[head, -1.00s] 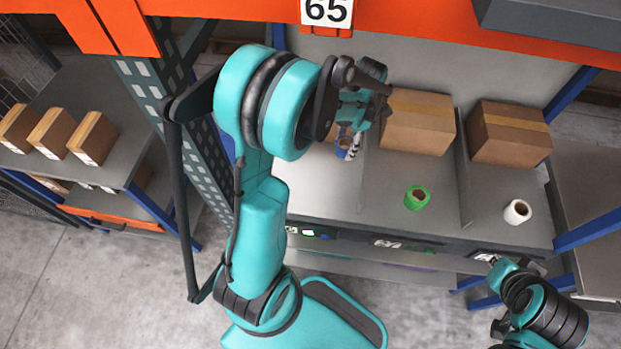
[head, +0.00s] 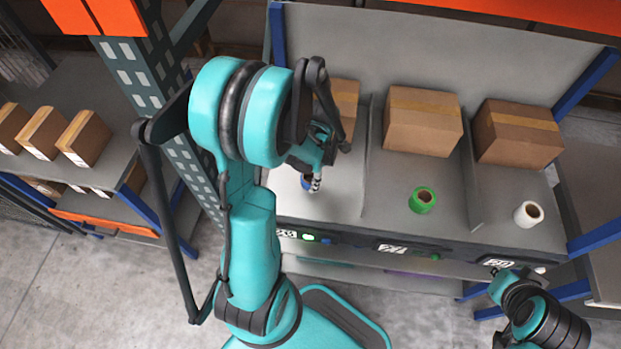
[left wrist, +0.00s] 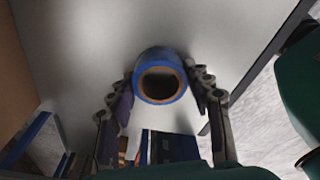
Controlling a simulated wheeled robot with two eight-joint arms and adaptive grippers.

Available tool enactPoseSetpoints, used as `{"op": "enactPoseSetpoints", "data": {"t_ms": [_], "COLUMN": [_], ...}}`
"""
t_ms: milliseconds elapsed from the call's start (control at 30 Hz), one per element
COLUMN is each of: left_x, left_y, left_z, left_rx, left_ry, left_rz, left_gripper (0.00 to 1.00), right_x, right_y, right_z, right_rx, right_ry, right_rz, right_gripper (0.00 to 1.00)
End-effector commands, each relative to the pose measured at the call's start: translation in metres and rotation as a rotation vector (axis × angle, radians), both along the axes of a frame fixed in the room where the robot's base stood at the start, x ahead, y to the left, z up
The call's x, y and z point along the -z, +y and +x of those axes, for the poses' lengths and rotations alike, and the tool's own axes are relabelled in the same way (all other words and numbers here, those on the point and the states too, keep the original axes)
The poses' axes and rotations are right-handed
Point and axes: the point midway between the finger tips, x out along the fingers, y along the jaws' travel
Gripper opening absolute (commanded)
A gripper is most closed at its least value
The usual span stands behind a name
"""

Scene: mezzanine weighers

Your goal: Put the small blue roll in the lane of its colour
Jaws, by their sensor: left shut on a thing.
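The small blue roll (head: 307,183) is in my left gripper (head: 316,180), over the left lane (head: 338,202). In the left wrist view the blue roll (left wrist: 160,76) sits between the two fingers (left wrist: 163,95), its open core facing the camera. I cannot tell whether it touches the lane floor. The left lane has a blue mark (head: 326,241) on its front edge. The middle lane (head: 392,207) has a green mark and holds a green roll (head: 422,200). The right lane holds a white roll (head: 528,214). My right gripper (head: 498,272) is low at the right; its fingers are unclear.
Cardboard boxes stand at the back of the left (head: 346,100), middle (head: 423,121) and right (head: 517,134) lanes. Thin upright dividers (head: 366,165) separate the lanes. A rack post (head: 135,75) stands left of my left arm. A side shelf (head: 100,185) carries more boxes.

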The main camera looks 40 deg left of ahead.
Motion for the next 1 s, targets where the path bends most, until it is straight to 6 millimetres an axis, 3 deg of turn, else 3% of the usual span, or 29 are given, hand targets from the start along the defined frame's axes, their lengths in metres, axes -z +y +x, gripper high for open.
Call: {"op": "enactPoseSetpoints", "data": {"t_ms": [333,367,433,800,1000], "left_x": [0.004,0.003,0.002,-0.002,-0.035], "left_y": [0.000,0.000,0.000,0.000,-0.002], "left_z": [0.000,0.000,0.000,0.000,0.003], "left_rx": [0.000,0.000,0.000,0.000,0.001], "left_ry": [0.000,0.000,0.000,0.000,0.000], "left_rz": [0.000,0.000,0.000,0.000,0.000], "left_gripper": [0.21,0.56,0.71,0.71,0.71], "right_x": [0.004,0.003,0.002,-0.001,-0.017], "right_y": [0.000,0.000,0.000,0.000,0.000], "right_z": [0.000,0.000,0.000,0.000,0.000], "right_rx": [0.000,0.000,0.000,0.000,0.000], "right_ry": [0.000,0.000,0.000,0.000,0.000], "right_rz": [0.000,0.000,0.000,0.000,0.000], "right_gripper": [0.00,0.00,0.00,0.00,0.00]}}
